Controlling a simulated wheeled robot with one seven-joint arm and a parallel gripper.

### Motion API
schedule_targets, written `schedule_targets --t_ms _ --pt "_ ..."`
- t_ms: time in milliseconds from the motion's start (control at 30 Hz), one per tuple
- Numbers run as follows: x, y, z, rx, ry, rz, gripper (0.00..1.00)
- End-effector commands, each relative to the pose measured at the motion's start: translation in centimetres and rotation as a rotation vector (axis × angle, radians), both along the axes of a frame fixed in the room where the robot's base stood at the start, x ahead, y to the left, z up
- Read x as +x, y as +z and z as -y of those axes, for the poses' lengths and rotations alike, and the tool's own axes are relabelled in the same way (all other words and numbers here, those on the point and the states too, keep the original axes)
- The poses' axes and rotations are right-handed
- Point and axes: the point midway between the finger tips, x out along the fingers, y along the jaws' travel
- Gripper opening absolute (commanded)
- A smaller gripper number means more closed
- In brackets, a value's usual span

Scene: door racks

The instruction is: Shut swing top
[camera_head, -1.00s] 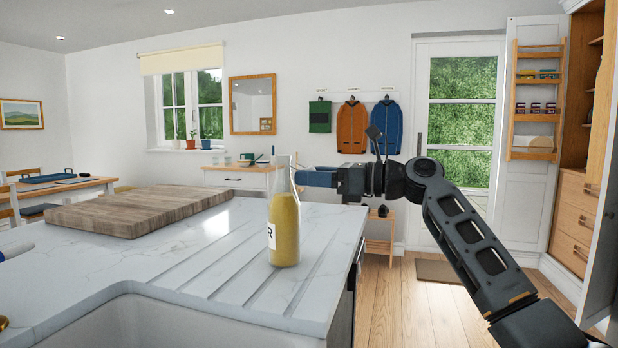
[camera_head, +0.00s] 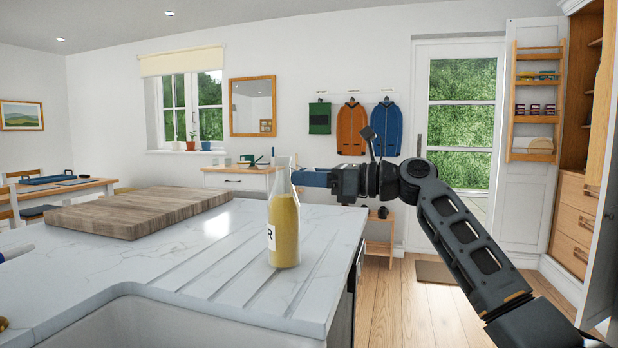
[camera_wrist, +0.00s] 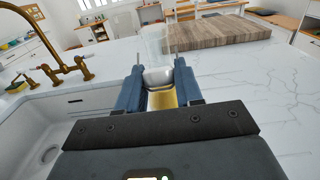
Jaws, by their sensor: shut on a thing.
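A clear glass bottle (camera_head: 284,222) with yellow contents and a partly visible label stands upright on the white worktop near its right edge. Its neck is pale and clear, and its top and any stopper are too small to make out. My gripper (camera_head: 298,178) reaches in level from the right at the bottle's neck. In the wrist view the blue fingers of my gripper (camera_wrist: 158,88) are on both sides of the bottle, shut on it. A whitish rounded part (camera_wrist: 158,77) shows between the fingers, with yellow below; I cannot tell whether it is the stopper.
A wooden board (camera_head: 140,212) lies on the worktop (camera_head: 200,265) to the left of the bottle. A sink (camera_wrist: 50,130) and brass tap (camera_wrist: 62,70) are at the left in the wrist view. Open floor lies right of the worktop.

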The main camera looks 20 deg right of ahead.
Motion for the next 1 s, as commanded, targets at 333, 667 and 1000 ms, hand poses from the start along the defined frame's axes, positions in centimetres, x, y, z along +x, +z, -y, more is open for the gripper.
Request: schedule_targets --t_ms 333,667,1000 --pt "0.0 0.6 0.0 -0.019 0.001 -0.016 0.05" --pt "-0.1 1.3 0.1 -0.081 0.001 -0.065 0.05" --pt "-0.2 1.5 0.2 -0.161 0.002 -0.119 0.05"
